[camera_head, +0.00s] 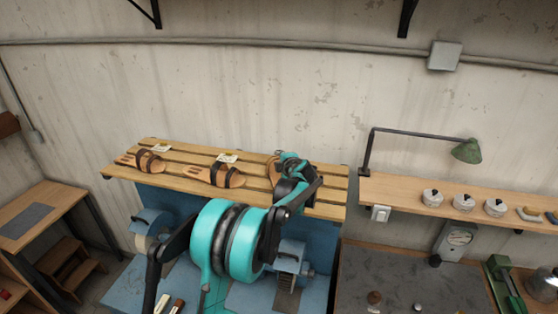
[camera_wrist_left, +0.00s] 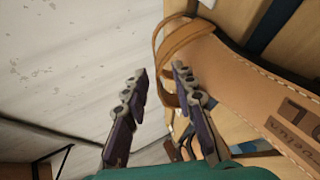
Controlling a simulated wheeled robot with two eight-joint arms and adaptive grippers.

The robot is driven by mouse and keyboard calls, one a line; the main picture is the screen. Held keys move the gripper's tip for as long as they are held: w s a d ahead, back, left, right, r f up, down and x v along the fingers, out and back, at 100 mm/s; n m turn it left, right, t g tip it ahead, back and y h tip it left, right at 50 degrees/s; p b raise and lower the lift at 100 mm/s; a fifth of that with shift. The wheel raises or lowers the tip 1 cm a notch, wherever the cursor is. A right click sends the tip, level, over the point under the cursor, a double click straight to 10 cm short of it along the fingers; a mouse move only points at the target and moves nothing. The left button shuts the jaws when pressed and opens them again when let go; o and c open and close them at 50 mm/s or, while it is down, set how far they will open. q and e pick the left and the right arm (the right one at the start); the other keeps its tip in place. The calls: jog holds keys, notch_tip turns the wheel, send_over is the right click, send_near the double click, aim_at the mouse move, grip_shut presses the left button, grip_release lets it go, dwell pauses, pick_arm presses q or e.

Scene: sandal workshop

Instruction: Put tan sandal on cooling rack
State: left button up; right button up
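A tan sandal (camera_wrist_left: 235,75) with a tan strap (camera_wrist_left: 185,38) fills the right of the left wrist view. It lies at the right end of the slatted wooden cooling rack (camera_head: 325,198), where part of the sandal (camera_head: 273,172) shows beside my arm. My left gripper (camera_wrist_left: 160,82) is open, with nothing between its fingers. Its right finger is close to the strap; I cannot tell if they touch. In the head view my left gripper (camera_head: 291,170) is at the sandal, its fingertips mostly hidden. My right gripper is not in view.
Two sandals with dark straps, one at the left (camera_head: 143,161) and one in the middle (camera_head: 214,175), lie on the rack with small paper tags. A shelf (camera_head: 400,200) with white jars and a green lamp (camera_head: 466,151) stands to the right.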

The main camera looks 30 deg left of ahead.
pick_arm(q)
jog(key=shift+r, duration=0.25)
jog(key=shift+s+d+r, duration=0.1)
jog(key=shift+s+d, duration=0.15)
jog(key=shift+d, duration=0.1)
jog(key=b+v, duration=0.1)
jog(key=v, duration=0.9)
jog(key=shift+s+b, duration=0.1)
jog(key=shift+b, duration=0.25)
jog(key=s+d+f+m+h, duration=0.3)
jog(key=s+d+m, duration=0.3)
jog(key=s, duration=0.5)
jog(key=s+d+f+m+g+h, duration=0.1)
jog(key=s+d+f+m+h, duration=0.2)
jog(key=s+m, duration=0.8)
jog(key=s+d+f+m+g+h, duration=0.1)
jog(key=s+d+f+m+h, duration=0.2)
jog(key=s+d+f+m, duration=0.3)
jog(key=s+d+m, duration=0.3)
jog(key=s, duration=0.3)
jog(key=shift+s+h, duration=0.2)
jog(key=shift+h, duration=0.1)
jog(key=shift+f, duration=0.1)
